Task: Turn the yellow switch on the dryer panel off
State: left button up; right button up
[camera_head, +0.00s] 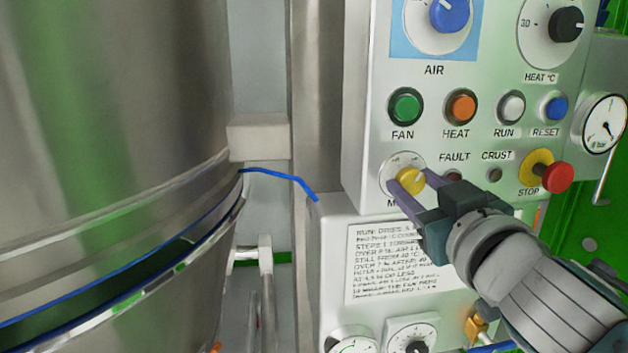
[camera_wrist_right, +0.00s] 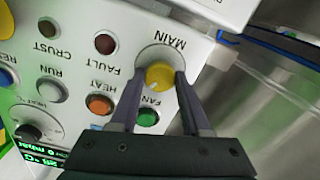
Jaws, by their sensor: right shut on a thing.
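The yellow switch (camera_head: 410,180) sits on a round silver plate at the lower left of the dryer panel (camera_head: 440,90). In the right wrist view the yellow switch (camera_wrist_right: 159,75) is under the label MAIN, which reads upside down there. My right gripper (camera_head: 422,186) reaches in from the lower right, its two fingers on either side of the switch. It is shut on the switch; the right wrist view also shows the gripper (camera_wrist_right: 155,90) with a finger on each side of the knob. The left gripper is not in view.
Close by are the FAN (camera_head: 405,106) and HEAT (camera_head: 461,107) buttons, the red STOP button (camera_head: 557,178) and a fault lamp (camera_head: 454,178). A printed notice (camera_head: 385,262) hangs below. A large steel vessel (camera_head: 110,120) fills the left, with a blue cable (camera_head: 285,178) near it.

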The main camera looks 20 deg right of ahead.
grip_shut()
jog(key=shift+n, duration=0.3)
jog(key=n, duration=0.9)
jog(key=shift+n, duration=1.4)
jog(key=o, duration=0.8)
grip_release()
